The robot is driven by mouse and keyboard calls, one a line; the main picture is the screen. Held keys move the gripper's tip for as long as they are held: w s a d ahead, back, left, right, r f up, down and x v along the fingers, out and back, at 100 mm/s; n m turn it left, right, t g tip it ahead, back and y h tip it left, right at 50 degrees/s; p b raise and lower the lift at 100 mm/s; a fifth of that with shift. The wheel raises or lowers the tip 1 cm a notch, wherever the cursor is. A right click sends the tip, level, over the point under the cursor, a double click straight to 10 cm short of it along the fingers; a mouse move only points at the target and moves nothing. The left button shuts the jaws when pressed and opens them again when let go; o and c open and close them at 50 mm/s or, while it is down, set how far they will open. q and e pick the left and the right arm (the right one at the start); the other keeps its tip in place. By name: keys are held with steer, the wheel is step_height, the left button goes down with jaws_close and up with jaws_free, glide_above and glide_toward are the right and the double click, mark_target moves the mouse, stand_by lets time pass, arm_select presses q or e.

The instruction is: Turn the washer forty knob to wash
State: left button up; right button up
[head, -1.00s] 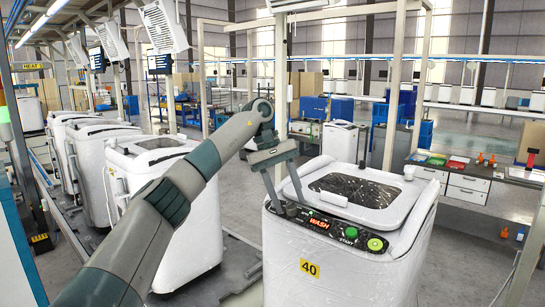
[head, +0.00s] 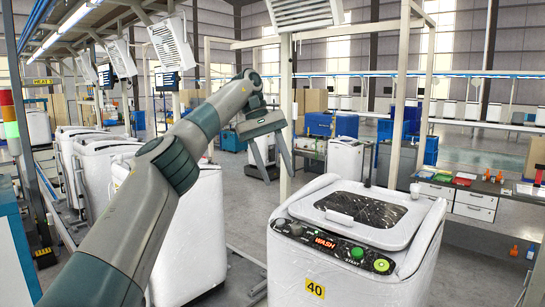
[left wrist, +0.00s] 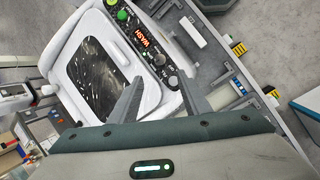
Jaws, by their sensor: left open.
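The white washer (head: 340,270) with the yellow 40 label (head: 315,289) stands at the right front of the head view. The panel also shows in the left wrist view, with a knob (left wrist: 173,81) near the fingers. The knob's exact pointing is too small to tell. My left gripper (head: 279,176) is open and empty, above and left of the panel, apart from it. My right gripper is not in view.
More wrapped white washers (head: 195,240) stand in a row at the left. A post (head: 286,110) rises behind my gripper. A bench with coloured bins (head: 463,181) is at the right. The air above the washer's closed lid (head: 365,209) is clear.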

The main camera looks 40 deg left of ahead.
arm_select(q)
steer(key=shift+v, duration=1.45)
steer(key=shift+s+f, duration=0.1)
